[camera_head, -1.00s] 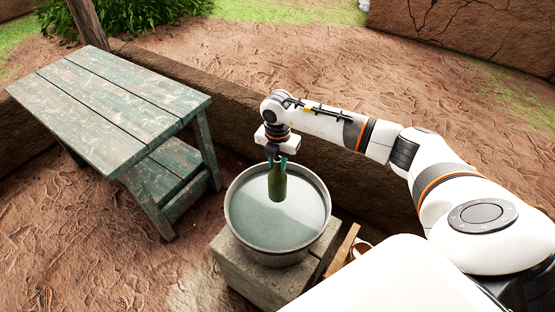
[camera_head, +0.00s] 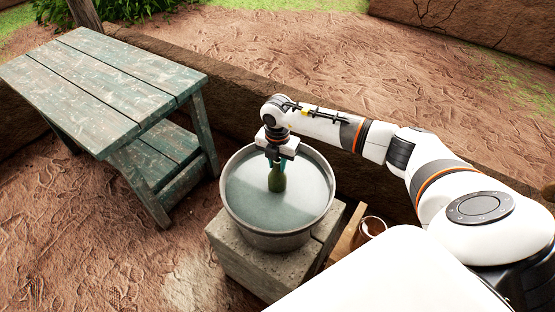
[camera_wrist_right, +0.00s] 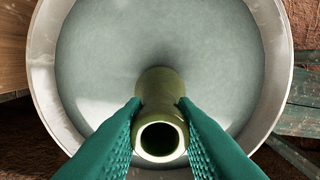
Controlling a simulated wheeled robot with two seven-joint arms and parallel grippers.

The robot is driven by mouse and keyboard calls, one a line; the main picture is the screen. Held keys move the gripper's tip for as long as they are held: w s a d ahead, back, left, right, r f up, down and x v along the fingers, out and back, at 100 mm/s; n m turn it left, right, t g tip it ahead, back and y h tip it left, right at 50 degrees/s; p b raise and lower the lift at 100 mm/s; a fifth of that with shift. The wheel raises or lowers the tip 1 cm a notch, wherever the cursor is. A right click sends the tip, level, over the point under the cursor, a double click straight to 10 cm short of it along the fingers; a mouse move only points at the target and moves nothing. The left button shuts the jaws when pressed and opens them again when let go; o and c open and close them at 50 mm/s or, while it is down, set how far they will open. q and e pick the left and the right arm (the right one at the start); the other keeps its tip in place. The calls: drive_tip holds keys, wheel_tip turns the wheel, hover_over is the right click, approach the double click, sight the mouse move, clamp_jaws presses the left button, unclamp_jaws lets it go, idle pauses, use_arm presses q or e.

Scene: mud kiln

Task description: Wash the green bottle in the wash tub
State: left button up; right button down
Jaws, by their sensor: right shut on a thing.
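The green bottle (camera_head: 277,180) is held upright inside the metal wash tub (camera_head: 232,219), with its lower part dipped into the cloudy water (camera_head: 305,196). My right gripper (camera_head: 275,160) is above the tub, shut on the bottle near its mouth. In the right wrist view, the two teal fingers (camera_wrist_right: 160,122) press on either side of the bottle's neck, and its open mouth (camera_wrist_right: 160,139) faces the camera. The bottle's lower end is hidden under the water. My left gripper is not in view.
The tub stands on a grey stone block (camera_head: 245,260). A wooden box (camera_head: 345,238) with a round cup-like thing (camera_head: 372,227) is right of it. A weathered green table (camera_head: 105,85) with a lower shelf stands to the left. A low mud wall (camera_head: 330,140) runs behind.

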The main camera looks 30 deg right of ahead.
sight(277, 173)
drive_tip(key=shift+f+b, duration=1.55)
drive_tip(key=shift+f, duration=1)
drive_tip(key=shift+w, duration=0.1)
